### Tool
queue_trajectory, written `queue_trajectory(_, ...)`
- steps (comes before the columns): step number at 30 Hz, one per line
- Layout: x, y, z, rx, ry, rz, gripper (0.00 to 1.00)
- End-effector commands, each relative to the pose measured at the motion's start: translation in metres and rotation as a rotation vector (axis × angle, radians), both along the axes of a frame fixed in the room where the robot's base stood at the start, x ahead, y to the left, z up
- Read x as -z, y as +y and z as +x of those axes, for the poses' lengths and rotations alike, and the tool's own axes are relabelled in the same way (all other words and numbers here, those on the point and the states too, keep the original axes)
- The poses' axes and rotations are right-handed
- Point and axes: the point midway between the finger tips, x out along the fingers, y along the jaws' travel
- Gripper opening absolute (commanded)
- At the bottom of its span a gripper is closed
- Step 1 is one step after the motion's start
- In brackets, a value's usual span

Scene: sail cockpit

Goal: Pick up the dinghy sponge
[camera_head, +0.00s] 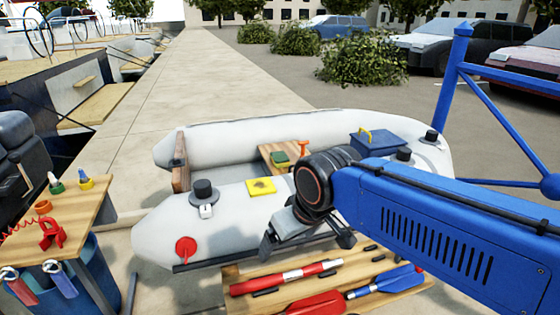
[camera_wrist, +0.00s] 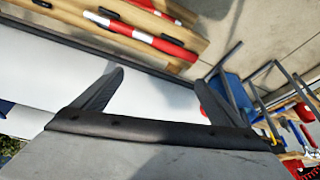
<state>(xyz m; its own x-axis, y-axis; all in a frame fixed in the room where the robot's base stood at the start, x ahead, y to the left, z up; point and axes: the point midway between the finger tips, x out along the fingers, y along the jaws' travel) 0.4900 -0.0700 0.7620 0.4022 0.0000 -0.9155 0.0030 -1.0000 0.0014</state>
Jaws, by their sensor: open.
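A flat yellow piece (camera_head: 260,187) with a dark mark, which looks like the dinghy sponge, lies on top of the near grey-white tube of the inflatable dinghy (camera_head: 225,222). A small green block (camera_head: 280,158) lies on the dinghy's wooden seat; I cannot tell what it is. My gripper (camera_head: 306,243) is to the right of the yellow piece and lower in the picture, by the tube's near side. In the wrist view my gripper (camera_wrist: 169,73) is open and empty, with the pale tube behind its fingers. No sponge shows in that view.
A wooden rack (camera_head: 340,282) with red and blue paddles stands in front of the dinghy. A small wooden table (camera_head: 85,215) with bottles and a red clip is at left. A blue box (camera_head: 377,145) sits at the dinghy's right end. Open pavement (camera_head: 200,85) lies behind.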

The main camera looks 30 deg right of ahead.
Motion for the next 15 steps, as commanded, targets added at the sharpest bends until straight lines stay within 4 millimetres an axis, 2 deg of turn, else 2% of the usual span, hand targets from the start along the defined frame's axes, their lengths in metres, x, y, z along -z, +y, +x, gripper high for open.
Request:
queue_trajectory(2,0.0,0.0,0.0,0.0,0.0,0.0,0.92)
queue_trajectory(3,0.0,0.0,0.0,0.0,0.0,0.0,0.96)
queue_trajectory(8,-0.009,-0.002,0.009,0.031,0.008,0.011,0.96)
queue_trajectory(11,-0.024,-0.005,0.026,0.094,0.025,0.032,0.96)
queue_trajectory(15,-0.053,-0.014,0.061,0.222,0.053,0.071,0.96)
